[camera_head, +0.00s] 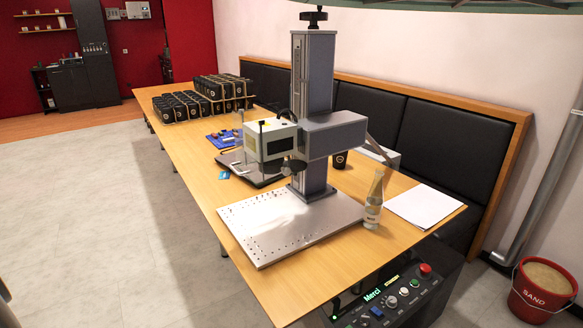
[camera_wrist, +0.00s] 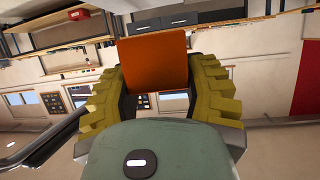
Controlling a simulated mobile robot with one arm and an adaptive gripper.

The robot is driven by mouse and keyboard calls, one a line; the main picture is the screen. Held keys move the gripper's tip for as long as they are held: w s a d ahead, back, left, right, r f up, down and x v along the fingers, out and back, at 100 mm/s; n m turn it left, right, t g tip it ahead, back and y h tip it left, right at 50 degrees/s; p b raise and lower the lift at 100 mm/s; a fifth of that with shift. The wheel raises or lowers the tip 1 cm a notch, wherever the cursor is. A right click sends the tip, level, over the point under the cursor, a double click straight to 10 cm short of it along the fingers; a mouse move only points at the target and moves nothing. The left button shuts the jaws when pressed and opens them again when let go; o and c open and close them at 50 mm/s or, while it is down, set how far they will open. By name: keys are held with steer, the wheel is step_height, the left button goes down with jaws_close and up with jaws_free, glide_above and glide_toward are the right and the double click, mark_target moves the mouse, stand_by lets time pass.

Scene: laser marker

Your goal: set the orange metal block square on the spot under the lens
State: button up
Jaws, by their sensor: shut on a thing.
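The orange metal block (camera_wrist: 153,62) shows in the wrist view between the two yellow fingers of my gripper (camera_wrist: 155,82). My gripper is shut on it, and the block stands out past the fingers. In the wrist view the room lies behind the block, with no table surface close to it. My gripper and the block are not in the head view. I see no block on the plate. The exact spot under the lens cannot be made out.
A glass bottle (camera_head: 374,200) stands at the plate's right edge, beside white paper (camera_head: 425,206). A laptop (camera_head: 250,170) and a blue mat (camera_head: 224,138) lie behind the marker. A control box (camera_head: 390,300) is below the table's near edge. The plate's front left is clear.

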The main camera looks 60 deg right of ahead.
steer(key=w+d+r+m+t+h+p, duration=0.3)
steer(key=d+r+m+h, duration=0.1)
steer(key=d, duration=0.6)
steer(key=w+d+r+m+t+h+p, duration=0.25)
steer(key=d+r+m+h, duration=0.2)
steer(key=d, duration=0.65)
steer(key=w+d+r+m+t+h+p, duration=0.2)
steer(key=w+d+r+m+h+p, duration=0.15)
steer(key=d, duration=0.65)
step_height(320, 180, up, 38)
steer(key=p, duration=3.6)
steer(key=shift+w+a+r+m+p, duration=0.2)
steer(key=shift+a+m+p, duration=0.1)
steer(key=shift+p, duration=0.1)
steer(key=shift+f, duration=0.1)
